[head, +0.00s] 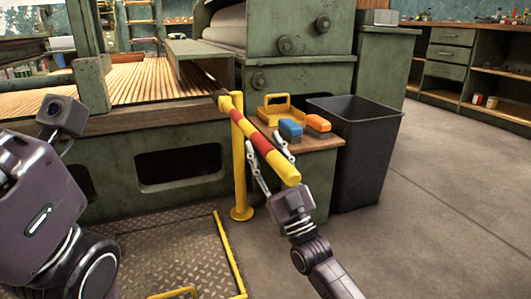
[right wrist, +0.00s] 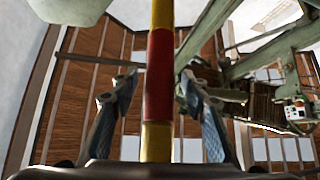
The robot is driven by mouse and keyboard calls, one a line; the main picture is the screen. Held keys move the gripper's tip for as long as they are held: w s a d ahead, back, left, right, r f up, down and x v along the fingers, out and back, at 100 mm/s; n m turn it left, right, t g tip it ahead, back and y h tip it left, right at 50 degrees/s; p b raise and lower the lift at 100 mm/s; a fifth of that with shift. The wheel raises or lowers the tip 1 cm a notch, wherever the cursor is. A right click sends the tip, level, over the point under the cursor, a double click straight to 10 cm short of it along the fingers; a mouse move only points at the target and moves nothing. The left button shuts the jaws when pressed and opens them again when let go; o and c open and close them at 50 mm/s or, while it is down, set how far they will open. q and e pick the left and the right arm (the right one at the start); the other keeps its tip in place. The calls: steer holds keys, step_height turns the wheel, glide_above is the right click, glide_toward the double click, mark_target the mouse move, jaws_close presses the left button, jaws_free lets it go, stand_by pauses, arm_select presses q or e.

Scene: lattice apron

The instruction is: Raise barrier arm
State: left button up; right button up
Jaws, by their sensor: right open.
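The barrier arm (head: 262,144) is a round bar with yellow and red bands. It slopes down toward me from the top of a yellow post (head: 239,165), and its near end is yellow. My right gripper (head: 268,160) is open at the near part of the bar, one finger on each side. In the right wrist view the bar (right wrist: 159,75) runs between the two spread fingers (right wrist: 160,100), with a gap on both sides. My left arm shows at the left of the head view; its gripper fingers do not show.
A green machine (head: 150,165) stands left. Floor (head: 440,210) at right is clear.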

steer(key=shift+c, duration=0.3)
jaws_close()
